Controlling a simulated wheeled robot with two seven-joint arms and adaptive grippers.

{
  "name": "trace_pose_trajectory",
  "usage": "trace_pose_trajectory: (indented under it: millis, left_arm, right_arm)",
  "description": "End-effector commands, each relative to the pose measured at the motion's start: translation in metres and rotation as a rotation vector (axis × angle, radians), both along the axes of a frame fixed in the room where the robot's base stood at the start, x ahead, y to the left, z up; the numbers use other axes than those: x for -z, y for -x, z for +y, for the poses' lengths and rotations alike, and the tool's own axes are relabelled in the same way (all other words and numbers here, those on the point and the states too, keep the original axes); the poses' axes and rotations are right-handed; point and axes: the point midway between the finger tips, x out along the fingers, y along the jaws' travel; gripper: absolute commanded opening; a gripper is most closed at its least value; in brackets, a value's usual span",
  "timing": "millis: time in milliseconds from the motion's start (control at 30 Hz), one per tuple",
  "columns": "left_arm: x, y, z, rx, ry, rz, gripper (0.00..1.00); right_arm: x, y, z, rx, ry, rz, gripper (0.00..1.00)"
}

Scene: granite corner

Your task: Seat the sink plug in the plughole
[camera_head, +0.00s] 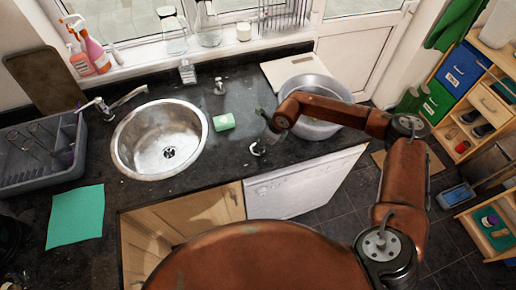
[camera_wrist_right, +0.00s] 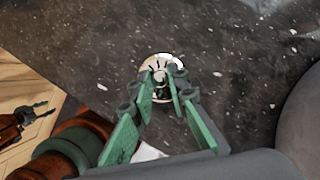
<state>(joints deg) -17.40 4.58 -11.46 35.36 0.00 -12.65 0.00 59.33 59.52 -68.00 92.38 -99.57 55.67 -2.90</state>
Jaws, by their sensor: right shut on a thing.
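The sink plug (camera_head: 257,149) is a small chrome disc on the dark worktop, right of the sink. In the right wrist view the plug (camera_wrist_right: 161,71) shows between and beyond my fingertips. My right gripper (camera_head: 268,134) is over it, its green fingers (camera_wrist_right: 163,88) shut on its middle. Whether the plug touches the worktop is unclear. The round steel sink (camera_head: 128,150) is empty, with the plughole (camera_head: 168,153) open at its bottom. My left gripper (camera_wrist_right: 42,111) shows small at the left of the wrist view, fingers apart and empty; the head view does not show it.
The tap (camera_head: 122,99) stands behind the sink, with a soap bottle (camera_head: 187,72) at the back. A dish rack (camera_head: 40,155) and green cloth (camera_head: 75,216) are on the left. A steel basin (camera_head: 315,130) is behind my right forearm.

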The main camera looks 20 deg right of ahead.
Motion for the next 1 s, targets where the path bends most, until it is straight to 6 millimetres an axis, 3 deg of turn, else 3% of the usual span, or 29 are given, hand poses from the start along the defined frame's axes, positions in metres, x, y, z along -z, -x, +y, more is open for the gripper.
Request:
trace_pose_trajectory:
  millis: [367,633,900,1000]
  left_arm:
    - [0.0,-0.007,0.0,0.001,0.0,-0.009,0.4]
    - [0.002,-0.007,0.0,0.001,0.0,-0.009,0.4]
    - [0.009,-0.005,0.0,0.001,0.001,-0.007,0.4]
    - [0.014,-0.004,0.0,0.002,0.0,-0.005,0.4]
  right_arm:
    - [-0.004,0.0,0.0,0.0,0.0,-0.001,0.0]
    - [-0.034,-0.001,0.0,0.0,0.0,-0.003,0.0]
    - [-0.09,0.048,0.012,-0.005,0.0,-0.006,0.0]
    - [-0.1,0.074,0.018,-0.006,0.001,-0.002,0.0]
